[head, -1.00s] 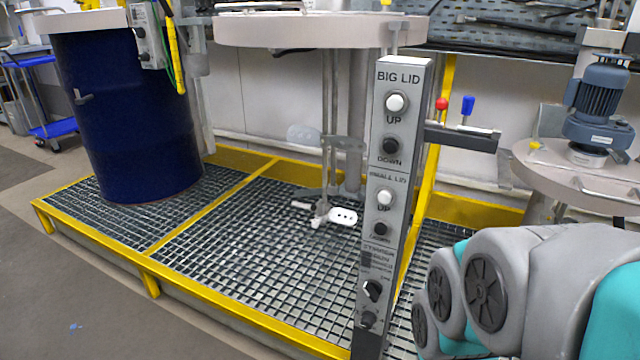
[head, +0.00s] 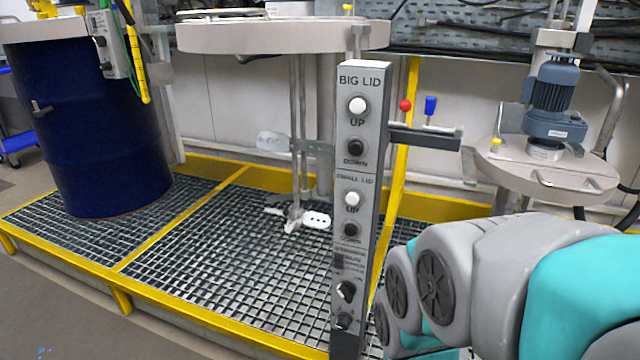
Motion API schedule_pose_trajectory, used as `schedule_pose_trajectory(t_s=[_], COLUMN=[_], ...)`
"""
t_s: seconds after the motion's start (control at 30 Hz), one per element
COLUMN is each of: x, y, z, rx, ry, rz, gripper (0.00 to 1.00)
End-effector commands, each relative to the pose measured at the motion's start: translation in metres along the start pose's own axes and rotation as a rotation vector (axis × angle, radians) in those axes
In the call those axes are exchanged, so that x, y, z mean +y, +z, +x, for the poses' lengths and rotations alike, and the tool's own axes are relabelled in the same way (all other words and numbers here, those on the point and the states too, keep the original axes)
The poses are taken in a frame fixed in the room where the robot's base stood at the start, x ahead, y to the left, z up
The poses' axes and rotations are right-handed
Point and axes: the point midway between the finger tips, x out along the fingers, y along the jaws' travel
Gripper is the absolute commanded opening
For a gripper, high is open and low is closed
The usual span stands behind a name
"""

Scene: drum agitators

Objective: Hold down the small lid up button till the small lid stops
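The grey control post (head: 351,260) stands upright in the middle of the head view. Its small lid section has a white up button (head: 352,199) with a black down button (head: 351,230) below it. The big lid section above has a white up button (head: 357,105) and a black down button (head: 355,147). The small lid (head: 548,168), a round beige plate with a blue motor (head: 555,95) on top, is at the right. My arm's grey and teal links fill the lower right. My gripper is not in view, and nothing visible touches the buttons.
The big lid (head: 285,36) hangs behind the post, with an agitator (head: 297,217) below it. A blue drum (head: 85,130) stands at the left on a yellow-edged grating (head: 240,265). A bracket with a red lever (head: 405,105) and a blue lever (head: 430,104) projects right of the post.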

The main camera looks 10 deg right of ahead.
Motion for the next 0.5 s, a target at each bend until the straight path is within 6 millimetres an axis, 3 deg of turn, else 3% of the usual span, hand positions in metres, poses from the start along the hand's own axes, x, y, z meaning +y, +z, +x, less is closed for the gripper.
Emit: schedule_pose_trajectory(t_s=[0.03,0.3,0.5], x=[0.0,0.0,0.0], y=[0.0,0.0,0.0], z=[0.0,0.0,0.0], rx=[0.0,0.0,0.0], ry=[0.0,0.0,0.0], rz=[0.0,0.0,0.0], gripper=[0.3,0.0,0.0])
